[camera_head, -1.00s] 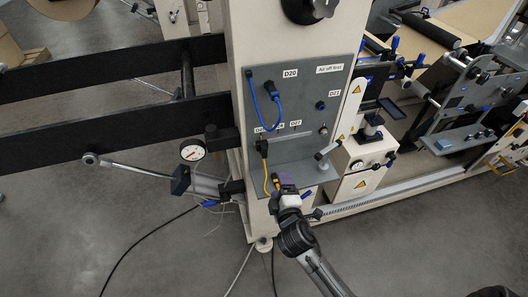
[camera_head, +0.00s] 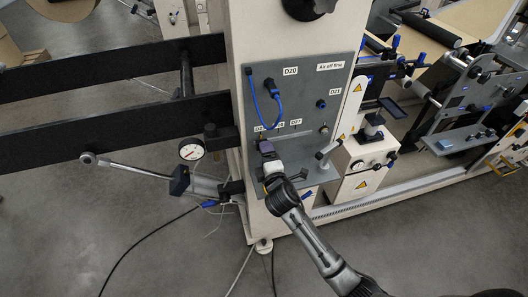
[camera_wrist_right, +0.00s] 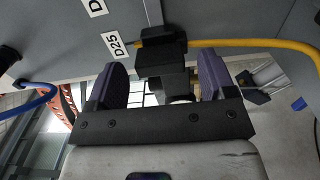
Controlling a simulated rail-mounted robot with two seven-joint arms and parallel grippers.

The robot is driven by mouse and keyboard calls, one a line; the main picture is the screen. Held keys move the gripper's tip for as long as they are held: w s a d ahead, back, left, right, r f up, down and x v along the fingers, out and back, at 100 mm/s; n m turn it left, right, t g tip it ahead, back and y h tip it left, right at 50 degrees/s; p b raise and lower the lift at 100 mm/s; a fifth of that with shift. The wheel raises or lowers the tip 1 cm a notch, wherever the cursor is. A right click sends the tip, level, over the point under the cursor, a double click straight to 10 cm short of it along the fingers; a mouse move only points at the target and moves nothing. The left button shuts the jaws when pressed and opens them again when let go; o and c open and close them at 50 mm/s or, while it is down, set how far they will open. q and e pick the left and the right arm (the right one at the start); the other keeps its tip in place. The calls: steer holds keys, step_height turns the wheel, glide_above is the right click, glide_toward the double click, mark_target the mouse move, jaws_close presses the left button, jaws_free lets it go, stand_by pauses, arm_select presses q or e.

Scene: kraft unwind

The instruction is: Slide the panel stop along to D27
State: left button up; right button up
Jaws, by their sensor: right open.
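My right gripper (camera_head: 267,151) is at the lower left of the grey panel (camera_head: 301,94), below the row of small labels. In the right wrist view its two purple-lined fingers (camera_wrist_right: 163,74) are open, one on each side of a black block (camera_wrist_right: 161,50). A yellow cable (camera_wrist_right: 235,43) comes from the block, and a label reading D25 (camera_wrist_right: 115,44) is beside it. I cannot tell whether this block is the panel stop, or whether a finger touches it. In the head view the gripper hides most of it. The D27 label (camera_head: 296,122) is to its right. My left gripper is not in view.
A blue cable (camera_head: 275,92) loops on the panel below the D20 label (camera_head: 290,71). A silver knob (camera_head: 323,129) is at the panel's right. A round gauge (camera_head: 191,150) and a black beam (camera_head: 115,120) are to the left.

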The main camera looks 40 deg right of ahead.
steer(key=shift+x, duration=1.25)
steer(key=shift+c, duration=0.2)
